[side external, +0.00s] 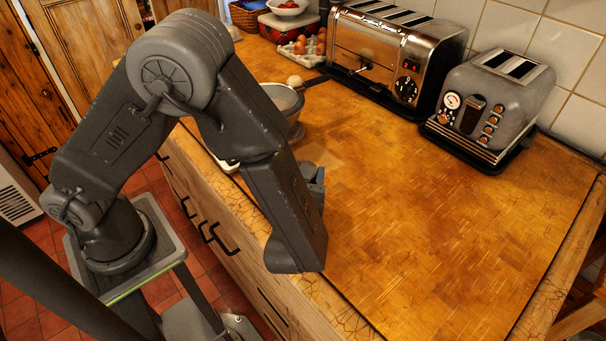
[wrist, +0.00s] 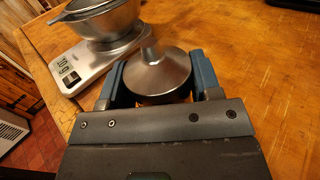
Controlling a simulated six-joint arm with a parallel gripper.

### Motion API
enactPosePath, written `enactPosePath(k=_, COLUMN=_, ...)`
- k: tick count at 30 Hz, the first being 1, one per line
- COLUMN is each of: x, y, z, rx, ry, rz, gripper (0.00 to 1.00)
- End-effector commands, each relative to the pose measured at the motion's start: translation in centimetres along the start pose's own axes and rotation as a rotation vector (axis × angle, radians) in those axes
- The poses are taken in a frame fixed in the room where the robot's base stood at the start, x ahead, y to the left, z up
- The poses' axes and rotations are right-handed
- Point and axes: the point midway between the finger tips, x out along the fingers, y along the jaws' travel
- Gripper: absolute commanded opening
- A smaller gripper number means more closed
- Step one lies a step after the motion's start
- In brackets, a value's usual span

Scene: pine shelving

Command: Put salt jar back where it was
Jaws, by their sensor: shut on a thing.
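My gripper (wrist: 158,82) has its two blue fingers on either side of a silver metal thing with a wide sloping top and a narrow knob or neck (wrist: 158,72). My gripper is shut on it. It is the only thing between the fingers and may be the salt jar; no label shows. I cannot tell whether its base touches the counter. In the side external view my gripper (side external: 314,182) is low over the counter near its front edge, mostly behind my arm, and the held thing is hidden there.
A metal bowl (wrist: 100,20) on a digital scale (wrist: 75,72) stands just left of the held thing. A chrome toaster (side external: 370,55), a grey toaster (side external: 490,105) and an egg tray (side external: 300,52) stand at the back. The wooden counter (side external: 430,240) to the right is clear.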

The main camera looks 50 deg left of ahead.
Motion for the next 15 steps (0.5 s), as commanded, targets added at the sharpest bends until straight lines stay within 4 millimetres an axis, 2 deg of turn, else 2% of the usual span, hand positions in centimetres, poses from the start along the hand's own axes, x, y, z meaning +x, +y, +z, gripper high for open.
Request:
enactPosePath(k=4, x=0.01, y=0.00, z=-0.28, rx=0.001, ry=-0.001, rz=0.000, gripper=0.25)
enactPosePath(k=5, x=0.01, y=0.01, z=-0.35, rx=0.001, ry=0.000, rz=0.000, gripper=0.59)
enactPosePath(k=12, x=0.01, y=0.01, z=-0.30, rx=0.001, ry=0.000, rz=0.000, gripper=0.82)
enactPosePath(k=15, x=0.01, y=0.01, z=-0.29, rx=0.001, ry=0.000, rz=0.000, gripper=0.83)
